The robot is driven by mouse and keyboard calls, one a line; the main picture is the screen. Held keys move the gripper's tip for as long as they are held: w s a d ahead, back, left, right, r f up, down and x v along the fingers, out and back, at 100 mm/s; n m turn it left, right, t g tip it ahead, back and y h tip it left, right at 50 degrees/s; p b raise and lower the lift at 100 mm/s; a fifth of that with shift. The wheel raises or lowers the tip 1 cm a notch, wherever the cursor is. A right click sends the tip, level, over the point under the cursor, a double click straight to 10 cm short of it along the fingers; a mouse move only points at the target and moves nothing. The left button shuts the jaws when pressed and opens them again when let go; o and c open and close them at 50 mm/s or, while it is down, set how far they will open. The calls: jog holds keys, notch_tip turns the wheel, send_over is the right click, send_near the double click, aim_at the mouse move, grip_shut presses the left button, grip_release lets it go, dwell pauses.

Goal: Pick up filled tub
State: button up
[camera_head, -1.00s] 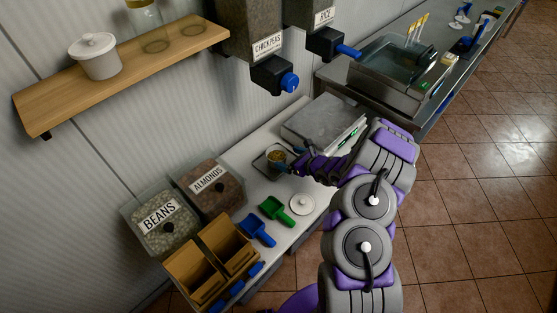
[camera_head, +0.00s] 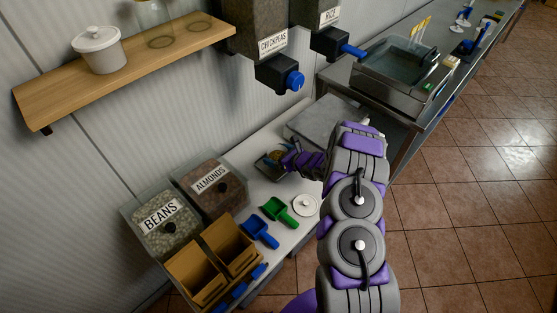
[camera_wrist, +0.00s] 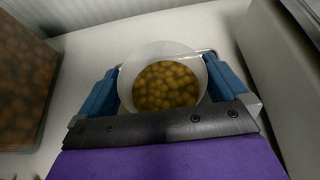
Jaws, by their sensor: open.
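The filled tub (camera_wrist: 167,85) is a round white tub holding several yellowish-brown round pieces, in the middle of the wrist view. It stands on the pale counter. My gripper (camera_wrist: 163,88) is open, with its blue fingers on the left and right sides of the tub. I cannot tell whether either finger touches it. In the head view my gripper (camera_head: 276,157) is low over the counter below the chickpeas dispenser, and it mostly hides the tub.
The grey scale-like box (camera_head: 322,122) stands close right of my gripper. The almonds bin (camera_head: 222,198) and beans bin (camera_head: 165,240) are to the left. A green scoop (camera_head: 277,212), blue scoop (camera_head: 259,233) and white lid (camera_head: 305,205) lie nearer. The chickpeas dispenser (camera_head: 272,72) hangs above.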

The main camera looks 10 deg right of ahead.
jog(key=shift+d, duration=0.35)
jog(key=c, duration=0.7)
jog(key=shift+c, duration=0.6)
jog(key=shift+a, duration=0.1)
